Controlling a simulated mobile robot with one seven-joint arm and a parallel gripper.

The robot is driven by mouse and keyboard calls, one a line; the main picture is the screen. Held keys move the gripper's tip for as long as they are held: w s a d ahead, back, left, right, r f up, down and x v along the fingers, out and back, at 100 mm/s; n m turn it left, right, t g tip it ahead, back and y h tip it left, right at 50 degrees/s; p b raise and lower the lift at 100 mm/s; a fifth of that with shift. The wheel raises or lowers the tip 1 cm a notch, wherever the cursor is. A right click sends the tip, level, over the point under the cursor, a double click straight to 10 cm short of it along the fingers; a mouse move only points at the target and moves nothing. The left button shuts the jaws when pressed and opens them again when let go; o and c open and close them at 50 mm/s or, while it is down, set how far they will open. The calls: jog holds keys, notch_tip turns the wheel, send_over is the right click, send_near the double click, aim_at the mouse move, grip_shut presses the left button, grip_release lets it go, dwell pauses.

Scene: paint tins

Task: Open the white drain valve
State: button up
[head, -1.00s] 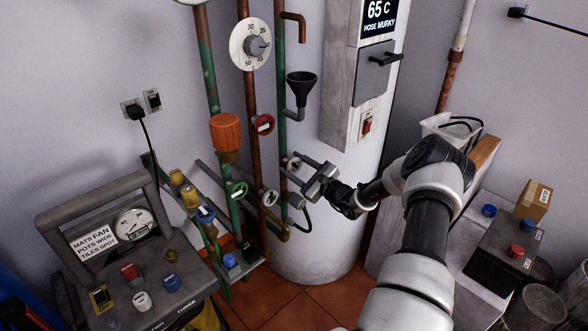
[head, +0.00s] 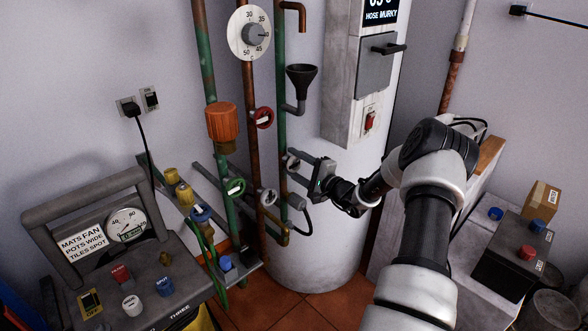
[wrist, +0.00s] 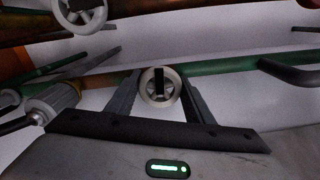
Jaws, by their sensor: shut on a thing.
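A small white valve wheel (head: 291,164) sits on the green pipe in front of the white tank. In the wrist view the white wheel (wrist: 147,96) shows between my fingers, with a dark upright bar across its middle. My gripper (head: 293,168) reaches it from the right. In the wrist view my gripper (wrist: 159,82) has one finger on each side of the wheel and is shut on it. A second pale wheel (head: 269,197) is on the rusty pipe to the lower left, and it also shows at the top left of the wrist view (wrist: 80,16).
A red wheel (head: 264,117), a green wheel (head: 235,187) and a blue wheel (head: 201,213) are on nearby pipes. A black funnel (head: 301,83) is above my gripper. A grey panel box (head: 340,75) is at the upper right. A console (head: 130,270) stands at the lower left.

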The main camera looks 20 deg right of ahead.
jog(key=shift+n+b, duration=0.35)
jog(key=shift+n, duration=0.25)
jog(key=o, duration=0.8)
jog(key=shift+c, duration=0.2)
jog(key=p+v, duration=0.1)
jog(key=v, duration=1.6)
jog(key=shift+s, duration=0.25)
